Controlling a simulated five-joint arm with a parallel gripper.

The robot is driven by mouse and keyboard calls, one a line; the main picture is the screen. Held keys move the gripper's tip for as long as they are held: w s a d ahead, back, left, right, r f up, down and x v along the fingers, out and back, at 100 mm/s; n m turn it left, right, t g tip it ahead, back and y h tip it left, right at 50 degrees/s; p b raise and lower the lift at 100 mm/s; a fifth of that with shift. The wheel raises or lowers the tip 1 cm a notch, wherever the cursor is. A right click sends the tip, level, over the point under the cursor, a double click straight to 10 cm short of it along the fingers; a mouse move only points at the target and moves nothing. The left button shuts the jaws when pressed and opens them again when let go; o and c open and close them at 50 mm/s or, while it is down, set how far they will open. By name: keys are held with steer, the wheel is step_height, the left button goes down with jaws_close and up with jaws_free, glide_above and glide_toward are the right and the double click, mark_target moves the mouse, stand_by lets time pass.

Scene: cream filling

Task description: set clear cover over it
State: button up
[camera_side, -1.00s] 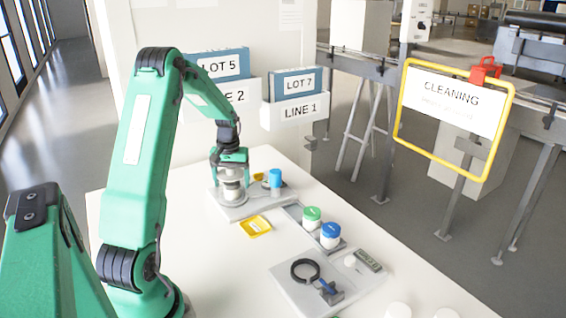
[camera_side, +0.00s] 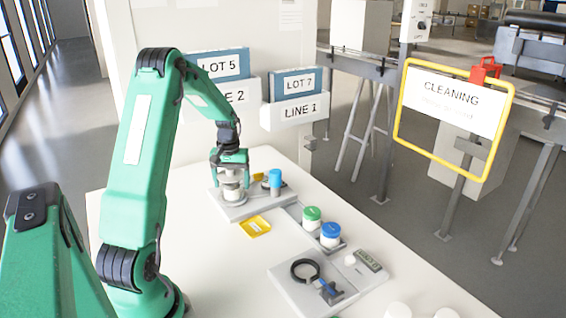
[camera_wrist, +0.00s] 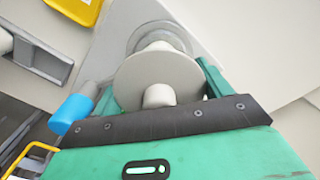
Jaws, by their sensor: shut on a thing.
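My gripper (camera_side: 231,160) is over the left part of the grey plate (camera_side: 240,213) at the back of the table. In the wrist view my gripper (camera_wrist: 170,82) is shut on a pale round piece (camera_wrist: 185,76) with a small knob, which I take to be the top of the clear cover. A see-through round rim (camera_wrist: 150,30) shows beyond that disc. In the side view pale round parts (camera_side: 231,192) stand upright below the jaws. I cannot tell whether the cover touches the plate, and what is inside it is mostly hidden.
A blue-topped cylinder (camera_side: 275,178) stands close on the right. A yellow tray (camera_side: 255,227) lies in front. Green-lidded (camera_side: 312,217) and blue-lidded (camera_side: 330,234) jars stand farther right. A black ring (camera_side: 304,270) lies on a front plate. The table's left front is clear.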

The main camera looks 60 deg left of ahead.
steer(key=shift+f, duration=0.45)
steer(key=o, duration=0.7)
steer(key=shift+o, duration=0.2)
steer(key=shift+r, duration=0.15)
steer(key=shift+r, duration=5.35)
